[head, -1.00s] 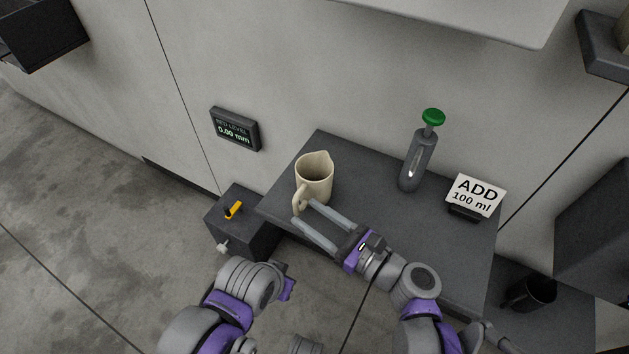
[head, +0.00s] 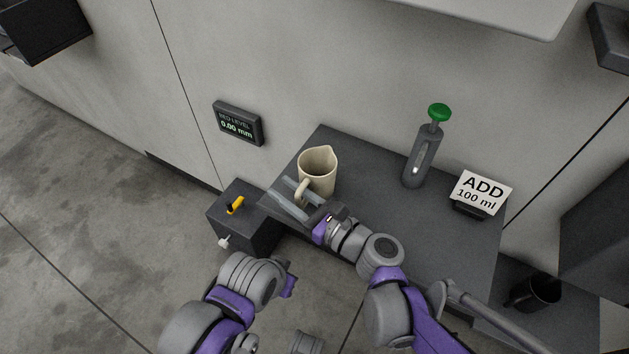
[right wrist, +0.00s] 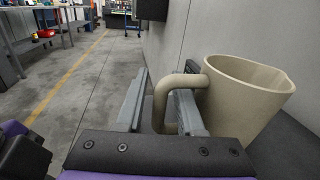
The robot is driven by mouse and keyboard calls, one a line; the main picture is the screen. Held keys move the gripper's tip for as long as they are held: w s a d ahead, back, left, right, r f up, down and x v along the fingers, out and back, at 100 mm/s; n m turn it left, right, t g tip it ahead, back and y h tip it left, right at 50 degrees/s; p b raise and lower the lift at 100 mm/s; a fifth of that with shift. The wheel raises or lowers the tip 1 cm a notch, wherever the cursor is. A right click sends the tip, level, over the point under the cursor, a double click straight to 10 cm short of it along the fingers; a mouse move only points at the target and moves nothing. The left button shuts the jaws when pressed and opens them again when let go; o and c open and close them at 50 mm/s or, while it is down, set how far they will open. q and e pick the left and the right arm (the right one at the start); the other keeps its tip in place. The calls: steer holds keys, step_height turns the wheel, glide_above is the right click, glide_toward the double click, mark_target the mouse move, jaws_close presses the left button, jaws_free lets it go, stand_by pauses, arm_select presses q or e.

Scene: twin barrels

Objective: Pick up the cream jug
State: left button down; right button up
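The cream jug (head: 320,176) stands upright on the dark grey table, with its handle toward my right gripper. In the right wrist view the jug (right wrist: 243,98) fills the right side. My right gripper (head: 278,190) is open at the near left side of the jug. In the right wrist view the handle lies between its two fingers, and one finger appears to pass inside the handle loop. A gap shows between the handle and the other finger. My left arm shows at the lower left, but its gripper cannot be made out.
A grey dispenser with a green knob (head: 438,112) and an "ADD 100 ml" sign (head: 481,192) stand on the table (head: 375,190) right of the jug. A dark box with a yellow switch (head: 235,205) is at the left. A dark cup (head: 535,292) sits lower right.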

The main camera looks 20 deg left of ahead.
jaws_close()
stand_by(1.1)
